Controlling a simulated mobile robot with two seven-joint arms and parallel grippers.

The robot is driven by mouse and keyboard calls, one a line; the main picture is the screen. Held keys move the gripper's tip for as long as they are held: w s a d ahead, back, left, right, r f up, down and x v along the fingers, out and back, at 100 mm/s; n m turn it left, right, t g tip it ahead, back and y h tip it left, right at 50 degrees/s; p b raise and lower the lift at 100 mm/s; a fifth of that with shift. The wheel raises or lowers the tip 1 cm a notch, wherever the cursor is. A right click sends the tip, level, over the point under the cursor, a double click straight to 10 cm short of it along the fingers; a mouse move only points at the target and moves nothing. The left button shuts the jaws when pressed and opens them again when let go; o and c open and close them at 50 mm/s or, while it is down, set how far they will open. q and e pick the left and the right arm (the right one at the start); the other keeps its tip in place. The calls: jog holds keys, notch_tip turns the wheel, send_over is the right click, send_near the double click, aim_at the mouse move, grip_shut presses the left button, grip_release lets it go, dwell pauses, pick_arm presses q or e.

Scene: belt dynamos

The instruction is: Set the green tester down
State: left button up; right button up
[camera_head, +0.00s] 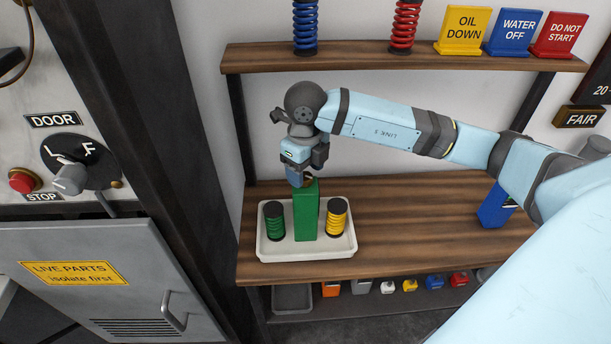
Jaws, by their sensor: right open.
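The green tester (306,217) is an upright green block. It stands in, or just above, the white tray (305,251) on the wooden bench; I cannot tell whether its base touches the tray floor. My right gripper (298,180) is right at the tester's top, pointing down, and is open. The arm hides part of the tester's top and the fingertips. A green coil (273,224) with black ends stands in the tray left of the tester. A yellow coil (336,217) with black ends stands right of it. My left gripper is out of view.
A blue block (493,210) stands at the bench's right, partly behind my arm. The upper shelf (370,60) holds a blue coil (305,27), a red coil (403,27) and several signs. A cabinet with a red stop button (22,180) is at left. Mid-bench is clear.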

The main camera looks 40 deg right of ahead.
notch_tip(320, 180, up, 4)
jog(key=shift+r, duration=0.15)
jog(key=shift+a+r, duration=0.15)
jog(key=s+a+f+m+t+y, duration=0.1)
jog(key=s+a+m+y, duration=0.25)
jog(key=a+y, duration=0.7)
jog(key=s+a+f+m+t+y, duration=0.1)
jog(key=s+a+m+y, duration=0.25)
jog(key=a+y, duration=0.7)
jog(key=w+d+f+m+t+h, duration=0.1)
jog(key=d+f+m+t+h, duration=0.3)
jog(key=m+t, duration=0.5)
jog(key=d+f+m+t+h, duration=0.1)
jog(key=f+m+t+h, duration=0.5)
jog(key=m, duration=0.4)
jog(key=s+d+f+m+g+h, duration=0.2)
jog(key=s+f+m+g+h, duration=0.1)
jog(key=f, duration=0.6)
jog(key=s+d+f+m+g+h, duration=0.2)
jog(key=s+f+m, duration=0.4)
jog(key=s+f, duration=0.3)
jog(key=g+h, duration=0.1)
jog(key=h, duration=0.1)
jog(key=shift+d+m+h, duration=0.2)
jog(key=shift+m+h, duration=0.2)
jog(key=shift+s+r, duration=0.1)
jog(key=shift+r, duration=0.05)
